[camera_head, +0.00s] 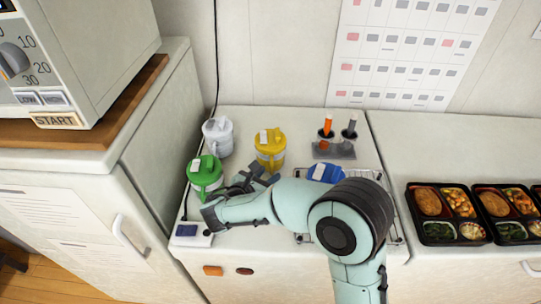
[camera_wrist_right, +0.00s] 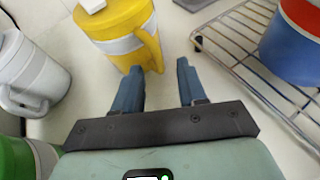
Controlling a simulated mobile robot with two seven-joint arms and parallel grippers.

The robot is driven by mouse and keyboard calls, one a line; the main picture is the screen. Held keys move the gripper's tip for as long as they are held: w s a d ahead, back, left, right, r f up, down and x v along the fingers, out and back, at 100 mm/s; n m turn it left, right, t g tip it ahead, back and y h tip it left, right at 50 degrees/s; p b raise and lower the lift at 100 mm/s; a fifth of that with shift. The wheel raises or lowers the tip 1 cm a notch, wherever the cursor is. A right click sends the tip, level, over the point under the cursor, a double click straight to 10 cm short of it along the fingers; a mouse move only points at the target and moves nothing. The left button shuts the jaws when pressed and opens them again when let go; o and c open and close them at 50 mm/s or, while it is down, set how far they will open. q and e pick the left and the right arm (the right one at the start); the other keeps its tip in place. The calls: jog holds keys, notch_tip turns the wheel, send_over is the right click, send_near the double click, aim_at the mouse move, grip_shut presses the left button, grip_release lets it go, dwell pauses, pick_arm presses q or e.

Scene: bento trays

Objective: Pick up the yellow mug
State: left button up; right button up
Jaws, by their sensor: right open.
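The yellow mug (camera_head: 270,150) stands upright on the white counter, with a lid on top and a pale band around it. In the right wrist view the yellow mug (camera_wrist_right: 118,32) is ahead and to the left, its handle pointing toward my fingers. My right gripper (camera_head: 262,178) is just in front of the mug in the head view. In the wrist view the right gripper (camera_wrist_right: 158,85) has its two fingers apart, with only bare counter between them. The fingertips are near the handle but not around it. My left gripper is not in view.
A green mug (camera_head: 205,175) and a white mug (camera_head: 218,137) stand to the left. A pen holder (camera_head: 334,150) is behind. Bento trays (camera_head: 439,241) lie far right.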

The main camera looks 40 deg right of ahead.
jog(key=shift+w+d+f, duration=0.15)
jog(key=shift+d, duration=0.3)
jog(key=shift+c, duration=0.3)
grip_shut()
